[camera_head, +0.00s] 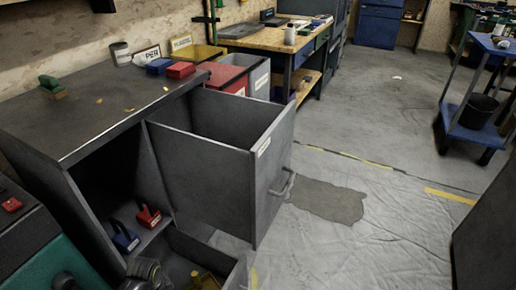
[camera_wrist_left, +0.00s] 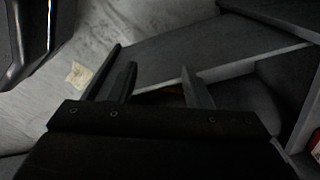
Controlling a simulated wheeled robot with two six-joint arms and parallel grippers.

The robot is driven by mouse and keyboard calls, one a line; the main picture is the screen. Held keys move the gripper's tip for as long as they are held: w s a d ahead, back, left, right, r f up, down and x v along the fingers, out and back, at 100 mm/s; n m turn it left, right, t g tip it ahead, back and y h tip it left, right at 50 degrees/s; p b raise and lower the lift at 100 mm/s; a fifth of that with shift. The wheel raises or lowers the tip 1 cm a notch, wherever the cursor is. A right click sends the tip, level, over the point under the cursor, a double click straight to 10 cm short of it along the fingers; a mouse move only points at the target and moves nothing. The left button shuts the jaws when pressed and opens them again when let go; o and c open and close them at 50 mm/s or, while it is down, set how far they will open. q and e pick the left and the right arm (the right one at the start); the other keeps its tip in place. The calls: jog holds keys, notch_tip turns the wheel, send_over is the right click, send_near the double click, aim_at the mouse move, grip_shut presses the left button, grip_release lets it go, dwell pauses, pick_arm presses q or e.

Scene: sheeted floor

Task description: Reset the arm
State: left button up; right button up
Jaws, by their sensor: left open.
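My left gripper (camera_wrist_left: 160,78) is open in the left wrist view, with its two fingers apart and nothing between them. Grey panels of what looks like an open drawer lie beyond the fingertips. In the head view no gripper shows clearly; a dark rounded part at the bottom edge, by the lower drawer, cannot be made out. The grey cabinet (camera_head: 100,110) stands at left with its upper drawer (camera_head: 268,175) pulled out. A lower drawer (camera_head: 215,248) is also open, with a yellow item (camera_head: 205,280) in it. My right gripper is not in view.
A red item (camera_head: 148,217) and a blue item (camera_head: 124,238) sit inside the cabinet. Red and blue boxes and a green item (camera_head: 51,87) are on its top. A green machine (camera_head: 40,250) is at lower left, a blue cart (camera_head: 475,110) at right.

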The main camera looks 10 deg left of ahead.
pick_arm(q)
jog(key=s+d+f+n+p, duration=0.1)
jog(key=s+n+p, duration=0.2)
jog(key=s+p, duration=0.3)
jog(key=s+d+f+n+p, duration=0.1)
jog(key=s+p, duration=0.5)
jog(key=s, duration=0.7)
jog(key=s+d+f+n+t+y+p, duration=0.1)
jog(key=s+n+p, duration=0.3)
jog(key=s+p, duration=0.3)
jog(key=s, duration=0.3)
jog(key=shift+d+f+n, duration=0.3)
jog(key=shift+f, duration=0.1)
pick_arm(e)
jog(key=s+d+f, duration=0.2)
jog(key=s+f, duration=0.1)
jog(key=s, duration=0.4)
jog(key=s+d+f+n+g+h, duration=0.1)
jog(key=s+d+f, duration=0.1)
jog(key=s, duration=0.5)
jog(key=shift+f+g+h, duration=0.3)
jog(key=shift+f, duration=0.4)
